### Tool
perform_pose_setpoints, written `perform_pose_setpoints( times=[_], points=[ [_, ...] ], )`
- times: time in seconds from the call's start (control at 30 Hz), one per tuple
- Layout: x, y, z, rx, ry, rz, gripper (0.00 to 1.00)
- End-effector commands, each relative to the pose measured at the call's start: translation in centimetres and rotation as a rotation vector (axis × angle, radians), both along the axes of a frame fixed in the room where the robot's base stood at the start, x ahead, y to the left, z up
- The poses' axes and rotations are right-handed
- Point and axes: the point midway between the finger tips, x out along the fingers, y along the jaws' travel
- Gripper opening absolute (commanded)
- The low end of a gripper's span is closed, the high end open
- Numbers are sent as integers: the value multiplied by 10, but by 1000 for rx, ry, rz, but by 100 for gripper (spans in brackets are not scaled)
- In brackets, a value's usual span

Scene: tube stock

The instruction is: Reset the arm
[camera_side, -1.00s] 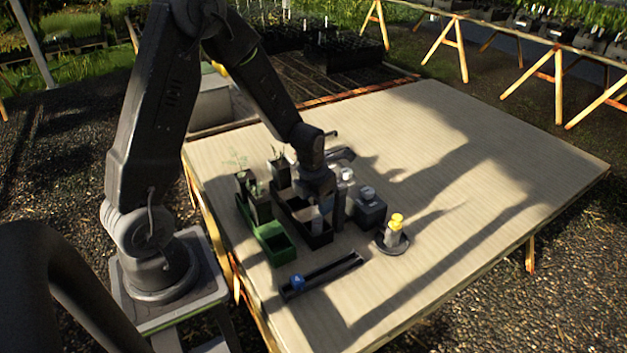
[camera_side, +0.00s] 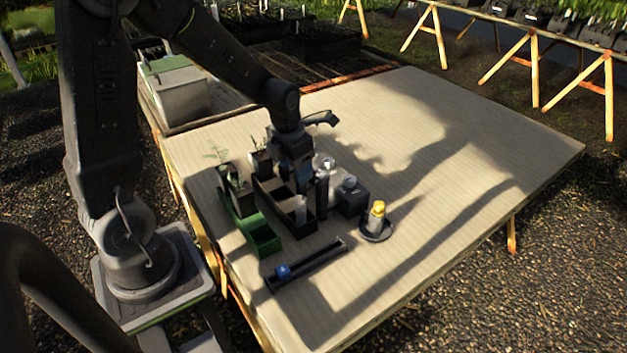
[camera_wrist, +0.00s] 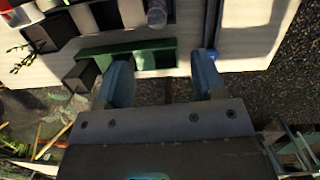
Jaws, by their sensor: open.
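In the side view my gripper (camera_side: 299,188) points down just above the black tray (camera_side: 298,230), behind a clear tube (camera_side: 301,209) standing in it. In the wrist view its two fingers (camera_wrist: 163,82) are spread with nothing between them. There a green tray (camera_wrist: 112,54) lies across the picture at the fingertips' level, and a clear tube (camera_wrist: 157,13) shows at the top. In the side view the green tray (camera_side: 264,240) stands left of the black one. The gap to the black tray is hard to judge.
Right of my gripper are a dark block with a white-capped vial (camera_side: 350,187) and a yellow-capped vial (camera_side: 377,213) on a round dark base. The table's right side is clear.

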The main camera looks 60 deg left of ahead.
Motion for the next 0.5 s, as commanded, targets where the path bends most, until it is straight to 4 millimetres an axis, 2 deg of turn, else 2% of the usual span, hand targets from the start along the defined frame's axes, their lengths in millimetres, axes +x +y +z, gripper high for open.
perform_pose_setpoints(
  times=[0.2,0.5],
  points=[
    [-16,-24,46,109,-53,-568,63],
    [-53,-57,99,331,-94,-1433,63]
  ],
)
